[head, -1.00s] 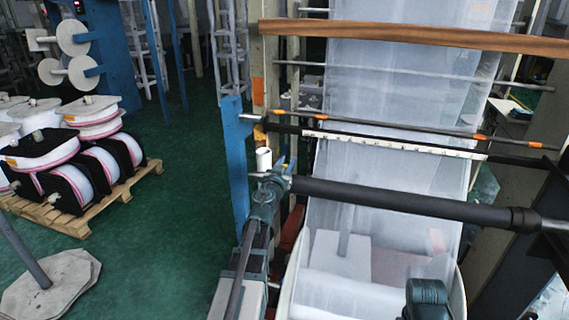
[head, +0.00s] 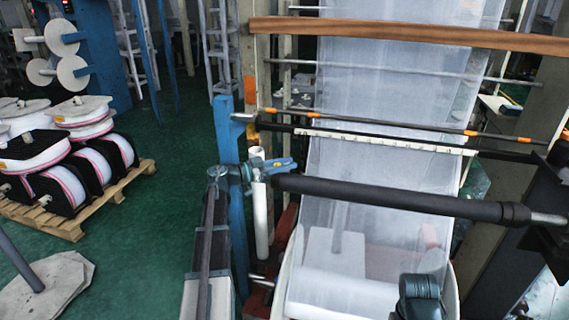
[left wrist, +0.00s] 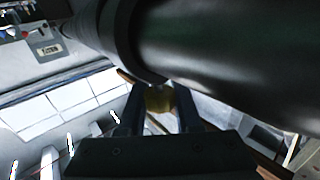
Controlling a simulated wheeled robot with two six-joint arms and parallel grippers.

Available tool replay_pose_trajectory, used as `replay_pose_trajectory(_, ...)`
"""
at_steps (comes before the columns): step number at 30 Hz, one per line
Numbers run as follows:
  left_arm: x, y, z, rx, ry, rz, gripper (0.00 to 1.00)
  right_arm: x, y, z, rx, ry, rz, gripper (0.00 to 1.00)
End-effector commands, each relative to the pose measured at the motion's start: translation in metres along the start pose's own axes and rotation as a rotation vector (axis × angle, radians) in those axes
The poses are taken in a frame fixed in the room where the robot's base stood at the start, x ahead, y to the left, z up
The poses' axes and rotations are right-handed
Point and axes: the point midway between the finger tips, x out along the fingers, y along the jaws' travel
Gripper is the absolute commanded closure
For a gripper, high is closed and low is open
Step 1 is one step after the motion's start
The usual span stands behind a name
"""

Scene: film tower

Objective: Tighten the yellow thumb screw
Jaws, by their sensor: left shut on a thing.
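The yellow thumb screw (left wrist: 158,98) shows in the left wrist view, just below the dark roller (left wrist: 230,45). My left gripper (left wrist: 157,96) has its two dark fingers on either side of the screw and is shut on it. In the head view my left gripper (head: 272,172) is at the left end of the black roller (head: 400,196), beside the blue upright (head: 228,150). The screw cannot be made out there.
A sheet of clear film (head: 385,110) runs down behind the roller. A wooden bar (head: 400,33) and thin rods cross above. A pallet (head: 75,225) with film rolls stands at left. The green floor between is clear.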

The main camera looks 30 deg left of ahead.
Motion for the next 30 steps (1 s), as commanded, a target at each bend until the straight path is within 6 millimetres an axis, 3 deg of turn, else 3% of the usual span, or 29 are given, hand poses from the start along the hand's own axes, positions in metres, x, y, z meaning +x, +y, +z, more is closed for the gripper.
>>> replay_pose_trajectory(12, 0.000, 0.006, 0.000, 0.003, 0.003, 0.208, 1.00, -0.001, 0.000, 0.000, 0.000, 0.000, 0.000, 0.00)
replay_pose_trajectory(30, -0.001, 0.009, 0.000, 0.003, 0.003, 0.248, 1.00, -0.001, 0.000, 0.000, 0.000, 0.000, 0.000, 0.00)
